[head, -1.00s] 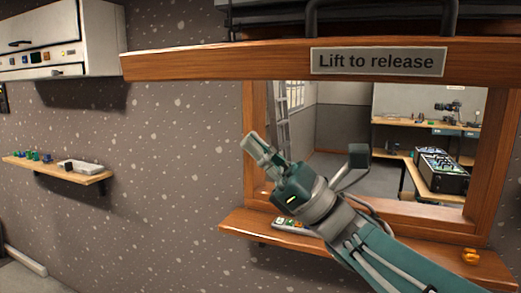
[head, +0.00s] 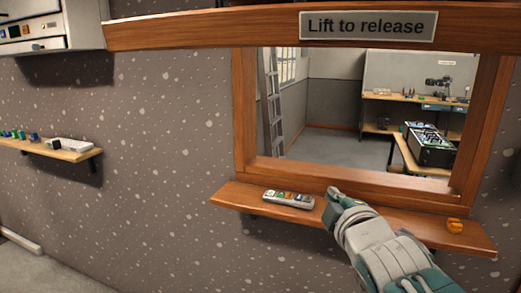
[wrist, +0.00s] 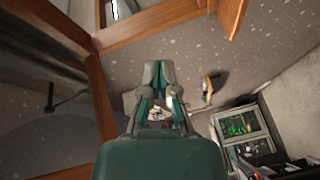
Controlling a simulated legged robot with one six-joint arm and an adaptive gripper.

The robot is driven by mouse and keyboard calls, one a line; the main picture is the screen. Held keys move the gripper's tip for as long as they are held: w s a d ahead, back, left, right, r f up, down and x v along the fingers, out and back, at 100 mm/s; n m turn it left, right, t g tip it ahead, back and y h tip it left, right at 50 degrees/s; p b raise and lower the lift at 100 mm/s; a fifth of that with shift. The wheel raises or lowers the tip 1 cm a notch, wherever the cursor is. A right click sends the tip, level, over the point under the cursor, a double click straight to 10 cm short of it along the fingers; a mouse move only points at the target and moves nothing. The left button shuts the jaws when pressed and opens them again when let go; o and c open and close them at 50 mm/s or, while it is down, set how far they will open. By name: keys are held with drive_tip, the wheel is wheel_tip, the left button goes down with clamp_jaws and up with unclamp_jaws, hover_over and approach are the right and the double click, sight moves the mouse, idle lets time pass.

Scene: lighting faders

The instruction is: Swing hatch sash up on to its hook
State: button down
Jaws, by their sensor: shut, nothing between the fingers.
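A broad wooden rail with a "Lift to release" plate (head: 368,25) crosses the top of the head view. It overhangs the wooden hatch frame (head: 243,120) and looks like the edge of the raised sash (head: 200,30). The opening below it is clear. No hook shows, so I cannot tell whether one holds the sash. My gripper (head: 334,193) is low in front of the opening, near the sill shelf (head: 240,197), well below the rail and apart from it. In the wrist view my gripper (wrist: 158,68) is shut and empty, with its fingertips close together.
A small wall shelf (head: 75,153) and a white cabinet (head: 45,22) are at left. A ladder (head: 271,105) stands in the room beyond.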

drive_tip(key=s+d+f+m+g+h, duration=0.1)
drive_tip(key=s+d+f+m+g, duration=0.1)
drive_tip(key=s+f+m+g, duration=0.9)
drive_tip(key=s+f+m, duration=0.4)
drive_tip(key=s+f, duration=0.2)
drive_tip(key=f, duration=0.1)
drive_tip(key=shift+s+d+g, duration=0.15)
drive_tip(key=shift+d+g, duration=0.1)
drive_tip(key=shift+g, duration=0.05)
drive_tip(key=shift+f, duration=0.1)
idle(0.3)
